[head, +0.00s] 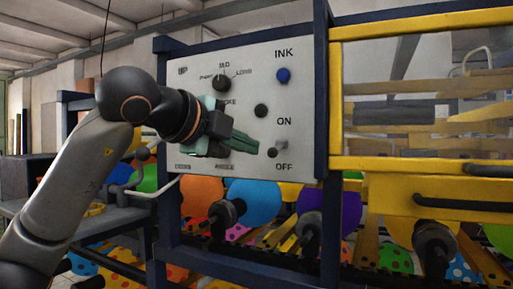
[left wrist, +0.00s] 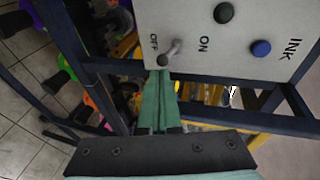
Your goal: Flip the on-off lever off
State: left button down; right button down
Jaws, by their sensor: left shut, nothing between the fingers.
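The on-off lever (head: 281,145) is a small silver stick with a dark ball end, on the white control panel (head: 245,100) between the ON and OFF labels. Its ball end appears lower than its base, on the OFF side. The lever also shows in the left wrist view (left wrist: 173,50), just beyond the fingertips. My left gripper (head: 257,149) is shut and empty, its green fingers pointing right, with the tips close left of the lever. I cannot tell whether they touch it. The fingers also show in the left wrist view (left wrist: 161,75). My right gripper is not in view.
A blue ink knob (head: 283,75) and a black knob (head: 261,110) sit above the lever. My left gripper partly covers the lower panel. A dark blue frame (head: 321,90) surrounds the panel. Colored balloons (head: 252,200) on dark holders stand below, and a yellow frame (head: 336,100) is at right.

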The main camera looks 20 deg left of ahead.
pick_arm(q)
jog(key=v, duration=1)
jog(key=shift+r+p, duration=0.3)
jog(key=shift+p, duration=0.15)
jog(key=shift+w+f, duration=0.1)
jog(key=shift+w, duration=0.05)
